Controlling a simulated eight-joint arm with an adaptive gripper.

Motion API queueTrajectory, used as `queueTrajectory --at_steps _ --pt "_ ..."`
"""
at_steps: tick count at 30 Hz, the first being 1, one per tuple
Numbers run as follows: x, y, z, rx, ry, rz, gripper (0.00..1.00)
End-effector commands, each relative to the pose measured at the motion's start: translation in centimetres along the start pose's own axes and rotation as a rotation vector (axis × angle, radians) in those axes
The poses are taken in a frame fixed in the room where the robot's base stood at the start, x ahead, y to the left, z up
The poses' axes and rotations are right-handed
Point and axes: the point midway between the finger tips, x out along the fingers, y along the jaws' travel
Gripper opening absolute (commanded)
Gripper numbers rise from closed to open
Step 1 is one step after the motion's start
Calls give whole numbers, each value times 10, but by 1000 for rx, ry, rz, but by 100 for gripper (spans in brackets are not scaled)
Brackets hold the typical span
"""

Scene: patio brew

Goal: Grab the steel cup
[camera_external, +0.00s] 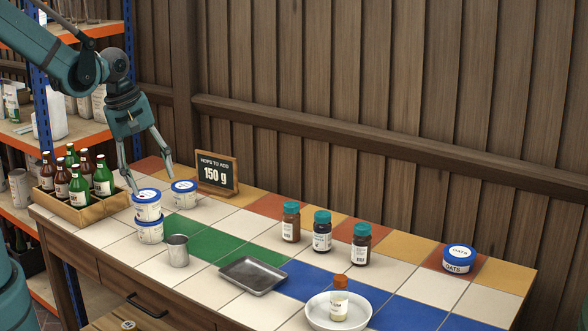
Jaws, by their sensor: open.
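The steel cup (178,251) stands upright on the tiled counter, left of the grey metal tray. It is a small plain grey metal cup, and nothing covers it. My gripper (152,187) is open, with its fingers pointing down at the left side of the counter. It is above and to the left of the cup, near the white tubs with blue-rimmed lids. The fingertips appear close to the upper stacked tub (147,206); whether they touch it I cannot tell.
Another tub (184,194) and the lower stacked tub (150,230) stand near the cup. A wooden crate (88,211) of bottles is at left. The metal tray (253,276), a white bowl (318,317) and several jars are to the right. A sign (217,173) stands behind.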

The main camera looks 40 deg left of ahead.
Motion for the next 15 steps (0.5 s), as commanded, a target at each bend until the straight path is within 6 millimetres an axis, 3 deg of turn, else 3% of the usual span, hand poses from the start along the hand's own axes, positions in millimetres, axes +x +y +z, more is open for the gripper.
queueTrajectory --at_steps 15 --pt "70 16 24 -360 -65 -129 52"
